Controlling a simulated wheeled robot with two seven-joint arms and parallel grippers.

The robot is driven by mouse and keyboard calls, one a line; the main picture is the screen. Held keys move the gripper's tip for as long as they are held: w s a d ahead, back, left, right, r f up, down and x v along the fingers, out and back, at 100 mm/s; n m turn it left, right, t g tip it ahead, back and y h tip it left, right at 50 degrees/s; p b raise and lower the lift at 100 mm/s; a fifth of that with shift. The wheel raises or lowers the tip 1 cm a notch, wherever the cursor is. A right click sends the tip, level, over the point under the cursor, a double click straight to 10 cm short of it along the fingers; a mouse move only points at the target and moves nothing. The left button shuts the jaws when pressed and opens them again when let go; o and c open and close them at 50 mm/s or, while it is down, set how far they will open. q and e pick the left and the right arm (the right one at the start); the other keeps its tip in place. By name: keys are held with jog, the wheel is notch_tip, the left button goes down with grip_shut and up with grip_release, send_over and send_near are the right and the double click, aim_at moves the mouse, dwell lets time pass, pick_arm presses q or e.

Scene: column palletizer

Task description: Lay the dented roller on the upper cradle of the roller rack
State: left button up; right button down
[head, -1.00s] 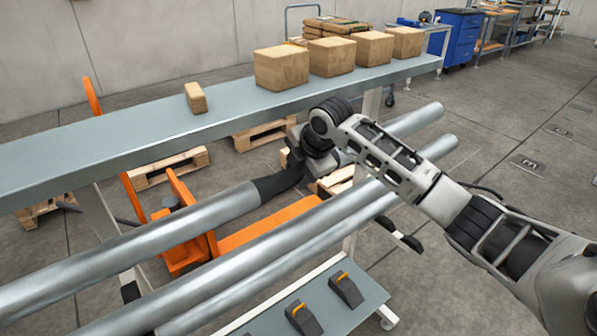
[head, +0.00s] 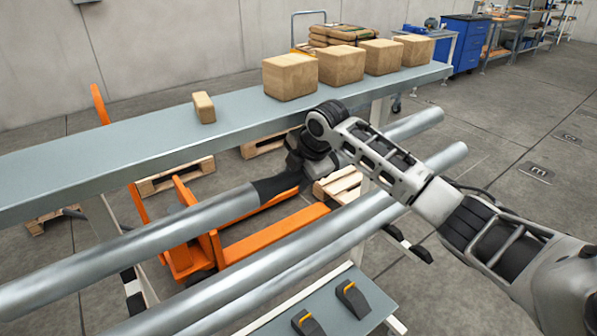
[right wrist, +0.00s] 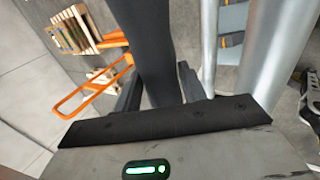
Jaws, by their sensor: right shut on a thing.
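A long grey metal roller (head: 150,233) with a dark sleeve (head: 275,187) runs from lower left toward upper right in the head view. My right gripper (head: 298,172) is shut around the dark sleeve, which shows between its fingers in the right wrist view (right wrist: 150,50). I cannot make out a dent. My left gripper is not in view.
A long grey table (head: 130,155) behind the rollers bears a small block (head: 204,107) and several cardboard boxes (head: 290,77). An orange pallet jack (head: 190,255) and wooden pallets stand underneath. Wedges with orange marks (head: 352,299) lie on the lower shelf. Open floor is at right.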

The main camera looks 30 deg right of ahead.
jog(key=shift+w+a+f+b, duration=0.25)
jog(key=shift+f+b, duration=0.05)
jog(key=shift+f, duration=0.25)
jog(key=x, duration=0.2)
jog(key=shift+w+f, duration=0.2)
jog(key=shift+w, duration=0.05)
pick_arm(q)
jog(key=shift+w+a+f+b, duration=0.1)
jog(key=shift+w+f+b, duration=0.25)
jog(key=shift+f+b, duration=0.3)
pick_arm(e)
jog(key=shift+s+d+f, duration=0.1)
jog(key=shift+f, duration=0.8)
jog(key=shift+s+d+f, duration=0.1)
jog(key=shift+f, duration=0.75)
